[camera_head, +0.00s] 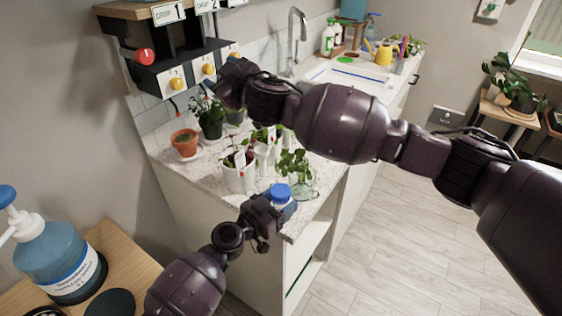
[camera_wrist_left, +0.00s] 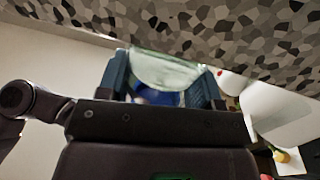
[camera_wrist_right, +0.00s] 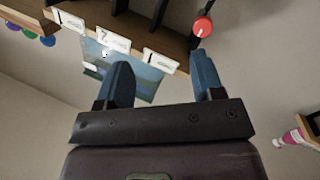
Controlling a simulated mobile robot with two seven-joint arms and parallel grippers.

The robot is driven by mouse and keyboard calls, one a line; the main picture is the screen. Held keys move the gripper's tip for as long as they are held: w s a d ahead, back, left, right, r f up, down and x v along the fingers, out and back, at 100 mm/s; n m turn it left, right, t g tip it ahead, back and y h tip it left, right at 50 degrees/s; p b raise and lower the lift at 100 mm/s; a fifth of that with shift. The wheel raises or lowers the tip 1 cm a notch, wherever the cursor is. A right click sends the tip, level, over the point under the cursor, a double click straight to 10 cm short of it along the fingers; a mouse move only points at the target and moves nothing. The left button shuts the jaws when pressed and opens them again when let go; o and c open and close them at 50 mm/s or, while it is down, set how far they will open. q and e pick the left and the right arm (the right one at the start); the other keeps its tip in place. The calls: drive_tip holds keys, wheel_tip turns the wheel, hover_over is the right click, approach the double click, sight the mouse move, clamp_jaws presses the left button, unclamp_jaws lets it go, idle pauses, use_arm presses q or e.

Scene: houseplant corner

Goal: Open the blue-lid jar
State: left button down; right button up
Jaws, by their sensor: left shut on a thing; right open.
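The blue-lid jar (camera_head: 287,208) is at the near corner of the speckled counter, its blue lid (camera_head: 280,190) on top. My left gripper (camera_head: 272,207) is shut on the jar from the near side. In the left wrist view the pale, translucent jar (camera_wrist_left: 165,72) shows between the two fingers (camera_wrist_left: 160,85), with blue behind the palm edge. Whether the jar touches the counter cannot be told. My right gripper (camera_head: 222,76) is open by the wall-mounted unit, away from the jar. Nothing shows between its fingers (camera_wrist_right: 162,80) in the right wrist view.
Potted plants, including a terracotta pot (camera_head: 186,142) and a white pot (camera_head: 238,176), crowd the counter (camera_head: 168,158) behind the jar. A glass vase with leaves (camera_head: 302,183) stands close beside it. A wall unit (camera_head: 160,75) with knobs hangs above. A pump bottle (camera_head: 60,255) stands at lower left.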

drive_tip(key=w+d+f+m+h, duration=0.2)
drive_tip(key=d+f+m+h, duration=0.25)
drive_tip(key=m, duration=0.25)
drive_tip(key=m+g+h, duration=0.7)
drive_tip(key=m+g, duration=0.2)
drive_tip(key=g, duration=0.4)
hover_over(281, 191)
drive_tip(key=w, duration=0.1)
drive_tip(key=shift+y, duration=0.25)
drive_tip(key=f, duration=1)
drive_tip(key=shift+w+a+f, duration=0.15)
drive_tip(key=shift+w+a, duration=0.05)
drive_tip(key=shift+a, duration=0.05)
drive_tip(key=shift+s+d+g, duration=0.2)
drive_tip(key=shift+s+g, duration=0.2)
drive_tip(key=shift+s, duration=0.15)
drive_tip(key=shift+s+f, duration=0.1)
drive_tip(key=shift+f, duration=3.9)
